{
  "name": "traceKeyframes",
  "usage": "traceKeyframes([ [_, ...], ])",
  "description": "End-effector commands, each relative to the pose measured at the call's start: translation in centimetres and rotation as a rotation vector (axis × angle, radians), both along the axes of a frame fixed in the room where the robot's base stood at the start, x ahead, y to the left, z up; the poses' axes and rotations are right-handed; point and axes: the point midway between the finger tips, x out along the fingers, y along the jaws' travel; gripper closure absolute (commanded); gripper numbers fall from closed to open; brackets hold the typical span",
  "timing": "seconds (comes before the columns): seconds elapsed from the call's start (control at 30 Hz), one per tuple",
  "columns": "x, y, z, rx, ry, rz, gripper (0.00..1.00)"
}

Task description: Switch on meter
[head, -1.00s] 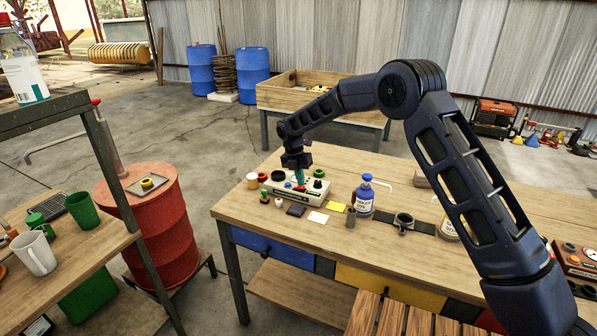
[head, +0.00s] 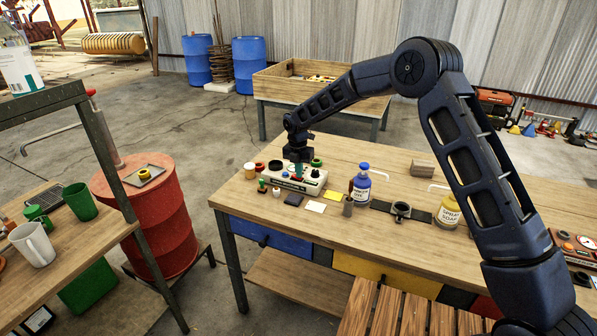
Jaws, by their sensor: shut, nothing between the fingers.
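A low white box with dark knobs and a red part (head: 314,183) sits at the left end of the workbench; it looks like the meter, but its labels and switch are too small to read. My gripper (head: 298,171) points down over this box, shut and empty. Its fingertips are close above the box's top; I cannot tell whether they touch it. The gripper hides part of the box's top.
A red-brown box with a round dial (head: 577,243) is at the right edge. A red drum (head: 150,215) stands left of the bench.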

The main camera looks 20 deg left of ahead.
Motion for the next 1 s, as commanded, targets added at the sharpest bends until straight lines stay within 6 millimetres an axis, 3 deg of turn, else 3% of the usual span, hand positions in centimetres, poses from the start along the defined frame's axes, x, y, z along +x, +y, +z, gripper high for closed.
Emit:
traceKeyframes([
  [0.03, 0.0, -0.3, -0.9, -0.010, 0.006, -0.001, 1.00],
  [0.2, 0.0, -0.3, -1.1, -0.013, 0.007, -0.001, 1.00],
  [0.63, -0.2, 1.4, -1.0, -0.009, 0.006, 0.002, 1.00],
  [1.0, -0.3, 1.5, -0.9, -0.010, 0.008, 0.003, 1.00],
])
